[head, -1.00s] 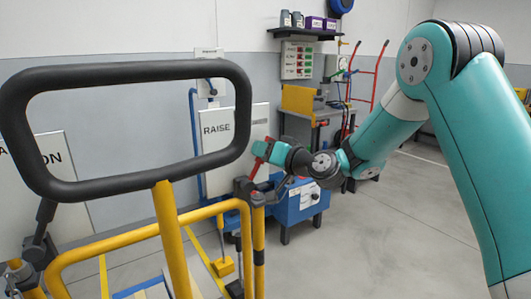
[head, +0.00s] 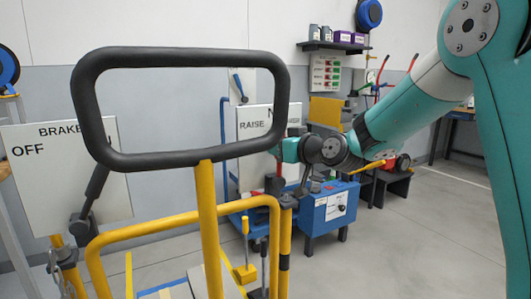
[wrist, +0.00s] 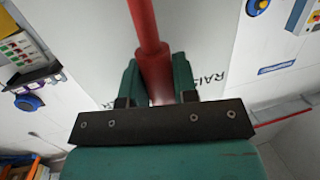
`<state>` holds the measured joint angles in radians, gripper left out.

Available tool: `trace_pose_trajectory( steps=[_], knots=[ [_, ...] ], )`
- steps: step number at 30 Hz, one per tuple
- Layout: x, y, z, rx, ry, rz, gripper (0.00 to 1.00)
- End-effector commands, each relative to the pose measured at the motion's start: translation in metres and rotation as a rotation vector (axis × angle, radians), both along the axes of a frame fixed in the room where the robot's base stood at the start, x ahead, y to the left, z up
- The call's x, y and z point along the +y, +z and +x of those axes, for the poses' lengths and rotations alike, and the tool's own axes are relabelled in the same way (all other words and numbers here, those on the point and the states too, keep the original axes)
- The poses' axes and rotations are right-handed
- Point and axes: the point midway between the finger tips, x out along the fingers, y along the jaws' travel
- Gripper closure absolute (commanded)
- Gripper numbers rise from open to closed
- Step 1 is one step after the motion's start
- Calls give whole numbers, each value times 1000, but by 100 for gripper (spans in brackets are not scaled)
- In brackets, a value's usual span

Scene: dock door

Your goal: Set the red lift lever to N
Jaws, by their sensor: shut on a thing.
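The red lift lever (wrist: 143,22) runs between the two teal fingers of my gripper (wrist: 156,72) in the wrist view, and they are closed around it. In the head view my gripper (head: 284,151) is at the right end of the white RAISE sign (head: 247,138). Only a bit of red shows below it there, so the lever's exact tilt is hard to tell. The letter N shows at the sign's upper right, partly behind a black loop handle. The rest of the sign's lettering is hidden.
The black loop handle (head: 180,159) on a yellow post stands in front of the sign. A BRAKE sign (head: 30,180) with a black lever (head: 92,195) is at left. A blue cabinet (head: 325,214) stands behind my gripper. Open floor lies to the right.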

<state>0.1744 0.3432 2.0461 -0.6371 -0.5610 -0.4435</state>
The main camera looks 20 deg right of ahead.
Motion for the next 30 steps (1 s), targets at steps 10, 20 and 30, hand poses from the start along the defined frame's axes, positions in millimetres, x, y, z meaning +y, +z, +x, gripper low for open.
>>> trace_pose_trajectory(
  steps=[10,20,30],
  knots=[
    [-6,1,-1,-3,-8,-12,100],
    [-5,1,-1,-3,-8,-11,47],
    [-11,2,-15,-1,-10,-10,47]
  ],
)
